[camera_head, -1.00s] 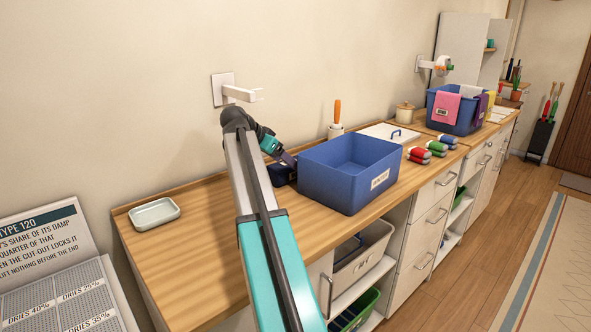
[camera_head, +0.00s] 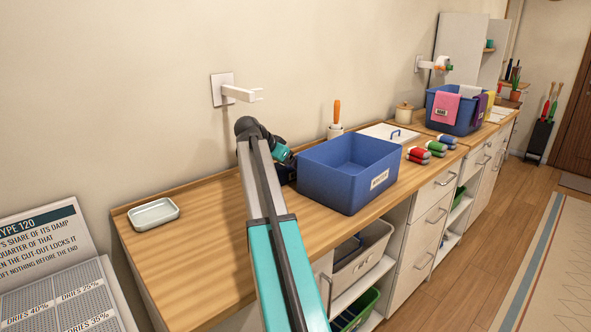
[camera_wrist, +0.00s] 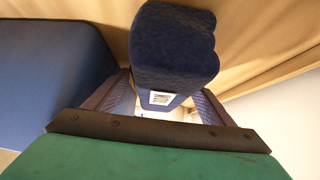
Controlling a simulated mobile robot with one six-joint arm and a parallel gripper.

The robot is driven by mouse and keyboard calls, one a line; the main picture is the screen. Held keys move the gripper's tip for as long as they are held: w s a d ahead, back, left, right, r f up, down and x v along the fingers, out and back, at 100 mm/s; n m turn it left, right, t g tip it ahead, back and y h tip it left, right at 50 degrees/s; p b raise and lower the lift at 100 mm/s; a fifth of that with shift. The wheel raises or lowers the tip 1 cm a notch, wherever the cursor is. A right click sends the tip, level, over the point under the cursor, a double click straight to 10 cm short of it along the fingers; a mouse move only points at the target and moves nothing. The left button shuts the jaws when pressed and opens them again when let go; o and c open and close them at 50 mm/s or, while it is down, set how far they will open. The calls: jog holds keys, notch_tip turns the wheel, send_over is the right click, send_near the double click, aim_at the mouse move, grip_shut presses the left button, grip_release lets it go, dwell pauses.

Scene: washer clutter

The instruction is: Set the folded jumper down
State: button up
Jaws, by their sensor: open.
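The folded jumper is dark navy; in the wrist view (camera_wrist: 175,45) it sits just beyond and between my fingers, with a small white label on its near part. In the head view only a dark sliver of it (camera_head: 289,175) shows, low beside the blue bin's left side. My gripper (camera_wrist: 160,108) is open, with a finger on each side of the jumper's narrower near part. Light gaps show beside the fingers; whether either touches the cloth I cannot tell. In the head view my arm hides most of the jumper and the fingers.
A blue labelled bin (camera_head: 330,182) stands close on the right. The wooden counter (camera_head: 205,225) is bare to the left, except for a small white dish (camera_head: 154,213). A white wall bracket (camera_head: 240,94) juts out above. Rolled coloured cloths (camera_head: 419,155) lie beyond the bin.

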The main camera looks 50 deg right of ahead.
jog(key=shift+d+f, duration=0.15)
jog(key=shift+f, duration=0.05)
dwell(0.4)
jog(key=c, duration=1.5)
jog(key=shift+r, duration=0.1)
jog(key=shift+w+r, duration=0.1)
jog(key=shift+r, duration=1.4)
jog(key=shift+a+r, duration=0.2)
jog(key=shift+a, duration=0.1)
jog(key=a, duration=1.1)
jog(key=w+a, duration=0.1)
jog(key=a, duration=0.5)
jog(key=shift+w+a, duration=0.1)
jog(key=shift+a, duration=0.1)
